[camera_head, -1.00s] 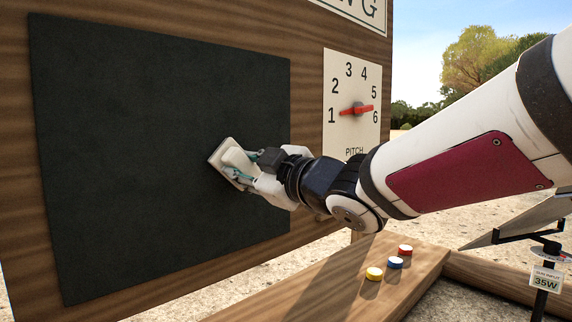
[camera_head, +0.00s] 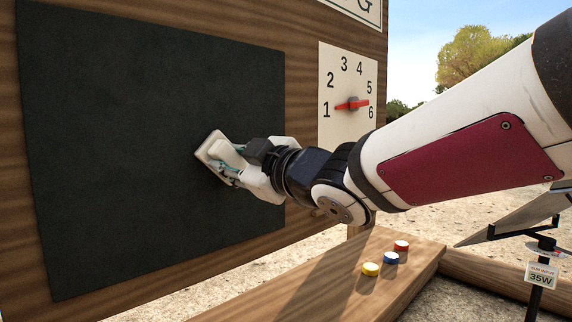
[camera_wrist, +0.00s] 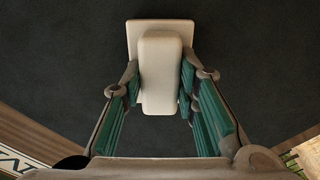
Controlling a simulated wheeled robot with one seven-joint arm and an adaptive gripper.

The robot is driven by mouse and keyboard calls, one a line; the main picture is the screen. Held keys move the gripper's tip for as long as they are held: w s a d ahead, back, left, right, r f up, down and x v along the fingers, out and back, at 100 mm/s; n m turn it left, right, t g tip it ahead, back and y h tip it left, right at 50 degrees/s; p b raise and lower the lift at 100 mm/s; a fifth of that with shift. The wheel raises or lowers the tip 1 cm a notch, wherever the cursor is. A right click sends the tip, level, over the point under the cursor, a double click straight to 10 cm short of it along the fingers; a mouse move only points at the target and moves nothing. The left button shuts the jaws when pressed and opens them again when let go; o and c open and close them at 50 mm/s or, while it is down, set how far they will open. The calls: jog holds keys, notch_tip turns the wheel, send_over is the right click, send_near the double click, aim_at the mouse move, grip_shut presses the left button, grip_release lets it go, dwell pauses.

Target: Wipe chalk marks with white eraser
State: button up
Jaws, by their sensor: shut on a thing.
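A dark chalkboard (camera_head: 110,150) hangs on a wooden panel and fills the left of the head view. I see no chalk marks on its visible part; the area behind the eraser is hidden. My gripper (camera_head: 229,162) is shut on the white eraser (camera_head: 208,147) by its raised handle. The eraser's flat pad faces the board at its right part; I cannot tell if it touches. In the wrist view the eraser (camera_wrist: 161,70) sits between the two green-padded fingers of my gripper (camera_wrist: 160,88), with the dark board (camera_wrist: 60,70) behind it.
A pitch dial (camera_head: 347,95) with a red pointer is right of the board. A stand with a 35W label (camera_head: 540,275) is at lower right.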

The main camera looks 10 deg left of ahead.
jog(key=shift+s+a+b, duration=1.15)
jog(key=shift+s+b, duration=0.15)
jog(key=shift+s, duration=0.1)
jog(key=shift+s+a+b, duration=1.1)
jog(key=shift+s+b, duration=0.15)
jog(key=shift+s, duration=0.1)
jog(key=s+a+b, duration=0.1)
jog(key=b, duration=0.2)
jog(key=shift+s+a+f, duration=0.15)
jog(key=shift+s+a, duration=0.25)
jog(key=shift+s+a+b, duration=1.3)
jog(key=shift+s+b, duration=0.3)
jog(key=shift+b, duration=0.9)
jog(key=p+v, duration=0.2)
jog(key=v, duration=0.4)
jog(key=shift+d, duration=0.1)
jog(key=shift+p+v, duration=0.3)
jog(key=shift+v, duration=1.15)
